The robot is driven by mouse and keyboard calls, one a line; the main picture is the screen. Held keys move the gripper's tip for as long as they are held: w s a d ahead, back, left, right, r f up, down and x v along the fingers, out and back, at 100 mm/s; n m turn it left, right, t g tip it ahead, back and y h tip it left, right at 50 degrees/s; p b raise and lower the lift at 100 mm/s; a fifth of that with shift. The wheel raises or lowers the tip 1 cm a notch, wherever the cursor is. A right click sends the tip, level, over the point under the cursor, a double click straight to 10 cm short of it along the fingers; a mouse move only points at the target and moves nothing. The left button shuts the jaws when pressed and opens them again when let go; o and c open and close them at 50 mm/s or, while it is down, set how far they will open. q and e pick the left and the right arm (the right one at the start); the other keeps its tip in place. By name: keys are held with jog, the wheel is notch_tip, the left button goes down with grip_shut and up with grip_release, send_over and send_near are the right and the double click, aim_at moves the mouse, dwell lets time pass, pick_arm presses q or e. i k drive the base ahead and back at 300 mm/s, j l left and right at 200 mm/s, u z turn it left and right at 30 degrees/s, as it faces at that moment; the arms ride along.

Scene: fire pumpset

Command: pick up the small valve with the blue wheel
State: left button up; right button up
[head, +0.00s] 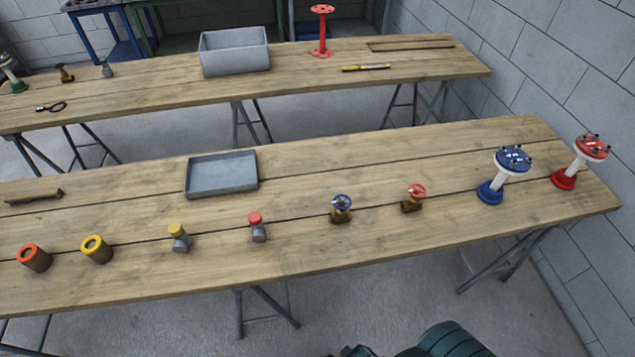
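The small valve with the blue wheel (341,208) stands upright on the near wooden table (320,242), right of the table's middle. It has a brass-coloured body and a blue spoked handwheel on top. A similar brass valve with a red wheel (412,198) stands a short way to its right. Neither of my grippers can be made out in the head view. Only dark and green parts, which seem to be my own body, show at the bottom edge. Nothing touches the blue-wheel valve.
Left of the valve stand a red-topped fitting (257,227) and a yellow-topped fitting (179,238). A grey tray (222,188) lies behind them. A blue flanged pipe (490,192) and a red one (564,179) stand at right. A second table (300,82) is farther back.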

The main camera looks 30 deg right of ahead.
aim_at(340, 216)
jog(key=l+z, duration=0.3)
jog(key=l, duration=1.4)
jog(key=k+l, duration=0.05)
